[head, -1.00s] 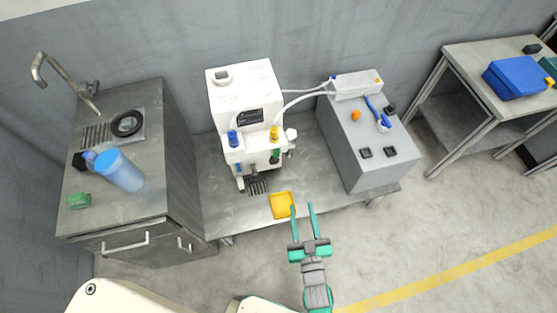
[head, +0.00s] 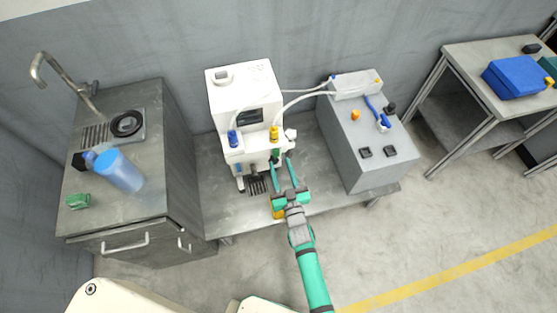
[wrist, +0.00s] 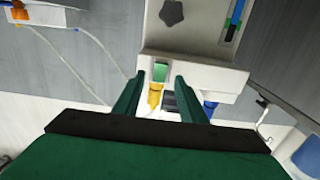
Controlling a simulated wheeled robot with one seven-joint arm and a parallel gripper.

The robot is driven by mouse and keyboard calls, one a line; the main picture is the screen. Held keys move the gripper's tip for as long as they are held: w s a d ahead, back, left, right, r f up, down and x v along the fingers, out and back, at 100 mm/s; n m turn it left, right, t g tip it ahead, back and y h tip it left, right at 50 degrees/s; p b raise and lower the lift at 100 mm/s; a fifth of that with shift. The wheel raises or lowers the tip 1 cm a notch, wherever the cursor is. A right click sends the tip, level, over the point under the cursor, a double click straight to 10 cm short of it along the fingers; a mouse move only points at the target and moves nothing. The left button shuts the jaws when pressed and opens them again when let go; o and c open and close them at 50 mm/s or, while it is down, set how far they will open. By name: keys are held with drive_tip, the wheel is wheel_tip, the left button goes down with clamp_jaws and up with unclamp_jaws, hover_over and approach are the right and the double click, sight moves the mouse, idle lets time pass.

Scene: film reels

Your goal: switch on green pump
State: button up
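A white machine (head: 245,100) stands on the low metal table. A small green part (head: 276,154) sits on its front, just below a yellow-capped part (head: 274,133). A blue-capped part (head: 233,138) is to the left. My gripper (head: 281,161) is open and empty, its fingertips close to the green part. In the wrist view the green part (wrist: 160,71) shows between the spread fingers, with a yellow piece (wrist: 155,94) just below it and a blue one (wrist: 209,107) to the right. I cannot tell whether a finger touches the green part.
A yellow tray (head: 278,213) lies at the table's front, mostly hidden by my gripper. A grey control box (head: 365,140) stands to the right, tubes running to the machine.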

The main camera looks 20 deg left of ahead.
sight(277, 154)
drive_tip(key=shift+x, duration=1.6)
clamp_jaws()
